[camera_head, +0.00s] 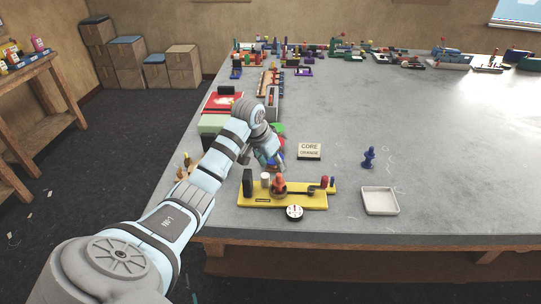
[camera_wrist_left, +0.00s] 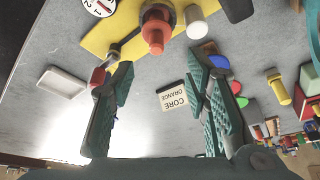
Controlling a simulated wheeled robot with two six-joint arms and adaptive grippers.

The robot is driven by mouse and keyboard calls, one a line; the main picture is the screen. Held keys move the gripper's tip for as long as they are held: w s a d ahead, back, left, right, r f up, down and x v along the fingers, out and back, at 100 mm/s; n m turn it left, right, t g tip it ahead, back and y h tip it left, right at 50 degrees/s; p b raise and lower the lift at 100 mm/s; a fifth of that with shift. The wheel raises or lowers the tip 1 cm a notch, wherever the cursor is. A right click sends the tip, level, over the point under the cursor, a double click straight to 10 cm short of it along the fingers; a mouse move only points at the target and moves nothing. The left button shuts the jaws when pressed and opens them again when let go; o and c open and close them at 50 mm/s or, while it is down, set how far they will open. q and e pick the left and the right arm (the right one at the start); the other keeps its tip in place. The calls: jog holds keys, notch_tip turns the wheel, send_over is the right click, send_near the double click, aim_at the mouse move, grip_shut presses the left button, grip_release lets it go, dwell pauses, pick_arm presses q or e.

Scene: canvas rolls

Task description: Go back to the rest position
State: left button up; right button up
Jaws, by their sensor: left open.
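My left gripper (camera_head: 273,160) is over the table just behind a yellow fixture (camera_head: 255,201). In the left wrist view my left gripper (camera_wrist_left: 158,72) has its fingers spread wide, with nothing held between them. An orange-red piece (camera_head: 279,185) stands on the fixture beside a white cylinder (camera_head: 265,179); the orange piece (camera_wrist_left: 155,30) and white cylinder (camera_wrist_left: 197,21) also show in the left wrist view. The fingertips look apart from both. My right gripper is not in view.
A "CORE ORANGE" card (camera_head: 309,151), a blue figure (camera_head: 369,157) and a white tray (camera_head: 380,201) are to the right. A round dial (camera_head: 294,212) is at the fixture's front. Red and green items (camera_head: 222,102) lie left; the table's centre is clear.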

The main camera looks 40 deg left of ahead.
pick_arm(q)
jog(key=v, duration=0.2)
jog(key=shift+s+r, duration=0.2)
jog(key=shift+r, duration=0.15)
jog(key=shift+w+f, duration=0.1)
